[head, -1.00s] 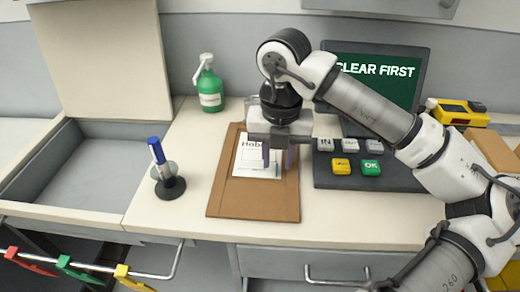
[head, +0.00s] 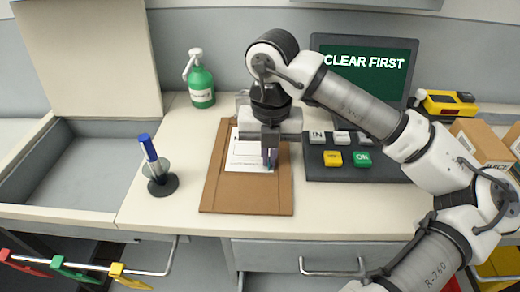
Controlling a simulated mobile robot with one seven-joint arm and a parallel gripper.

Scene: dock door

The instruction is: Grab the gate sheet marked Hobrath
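The gate sheet (head: 246,157) is a white printed page lying on a brown clipboard (head: 246,196) on the counter. Its heading is now mostly behind my gripper; "Hob" showed in the earlier view. My gripper (head: 270,164) points down over the sheet's right side. Its fingers are together at the sheet's lower right edge and look shut on it. The sheet still appears flat on the board. The clipboard's top is hidden behind my gripper.
A screen (head: 364,75) reads "CLEAR FIRST" above a keypad (head: 370,171) at right. A green pump bottle (head: 202,88), a blue pen in a stand (head: 160,180) and an empty grey tray (head: 75,172) are at left. A yellow device (head: 447,103) and boxes (head: 483,143) stand far right.

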